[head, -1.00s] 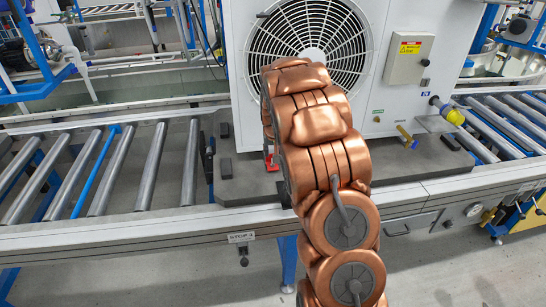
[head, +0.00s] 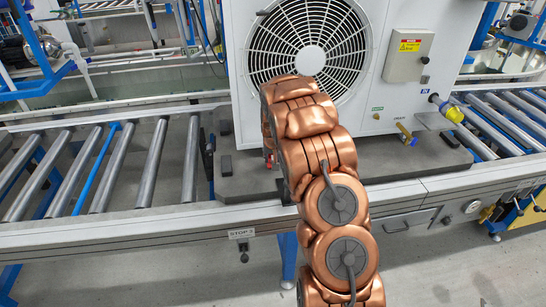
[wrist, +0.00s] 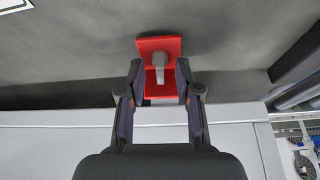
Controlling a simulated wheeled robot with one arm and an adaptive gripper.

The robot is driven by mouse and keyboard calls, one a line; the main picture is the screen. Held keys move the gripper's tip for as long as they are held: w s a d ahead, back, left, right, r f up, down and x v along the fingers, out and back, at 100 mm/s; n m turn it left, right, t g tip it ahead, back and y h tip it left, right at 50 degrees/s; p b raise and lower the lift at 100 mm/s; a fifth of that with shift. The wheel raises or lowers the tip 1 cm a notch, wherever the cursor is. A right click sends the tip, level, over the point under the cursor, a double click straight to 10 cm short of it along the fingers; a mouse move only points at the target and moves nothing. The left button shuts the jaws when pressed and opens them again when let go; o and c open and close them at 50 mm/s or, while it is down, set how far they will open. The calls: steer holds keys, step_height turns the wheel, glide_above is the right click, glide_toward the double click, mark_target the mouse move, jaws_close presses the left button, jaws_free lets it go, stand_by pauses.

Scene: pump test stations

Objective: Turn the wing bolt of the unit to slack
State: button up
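The unit (head: 395,95) is a white cabinet with a round fan grille, standing on a dark grey base plate (head: 235,185) on the conveyor. In the wrist view a grey wing bolt (wrist: 159,66) shows on a red bracket (wrist: 160,45) at the dark plate. My gripper (wrist: 159,72) is open, with one finger on each side of the wing bolt. A gap shows between each fingertip and the bolt. In the head view my copper arm hides the gripper and bolt; only a bit of red (head: 268,160) shows at its left edge.
Roller conveyors (head: 110,165) run left and right of the unit, with a pale front rail (head: 150,228). A brass valve (head: 404,130) and a yellow-ended connector (head: 447,108) stick out of the unit at right. Dark blocks stand on the plate's left part.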

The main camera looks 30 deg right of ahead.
steer(key=shift+c, duration=0.2)
jaws_close()
steer(key=shift+f+n+b, duration=0.15)
steer(key=shift+n+b, duration=0.35)
steer(key=shift+b, duration=0.05)
steer(key=shift+w+n+t+y+b, duration=0.1)
steer(key=shift+n+t+y+b, duration=0.2)
steer(key=shift+n+y+b, duration=0.6)
steer(key=n+b, duration=0.4)
steer(key=b, duration=0.1)
steer(key=shift+d+f+y, duration=0.1)
steer(key=shift+f+y, duration=0.1)
steer(key=shift+y, duration=0.2)
steer(key=n+y+b, duration=0.1)
steer(key=n+b, duration=0.1)
steer(key=n+y+b, duration=0.1)
steer(key=n+b, duration=0.2)
steer(key=shift+d+r+g, duration=0.1)
steer(key=shift+g, duration=0.3)
steer(key=shift+r+n+b, duration=0.1)
steer(key=shift+n+b, duration=0.6)
steer(key=shift+n, duration=0.2)
steer(key=shift+n+g+y+b, duration=0.5)
steer(key=shift+n+g, duration=0.2)
steer(key=shift+n, duration=0.8)
steer(key=shift+r+n, duration=0.1)
steer(key=shift+n, duration=0.3)
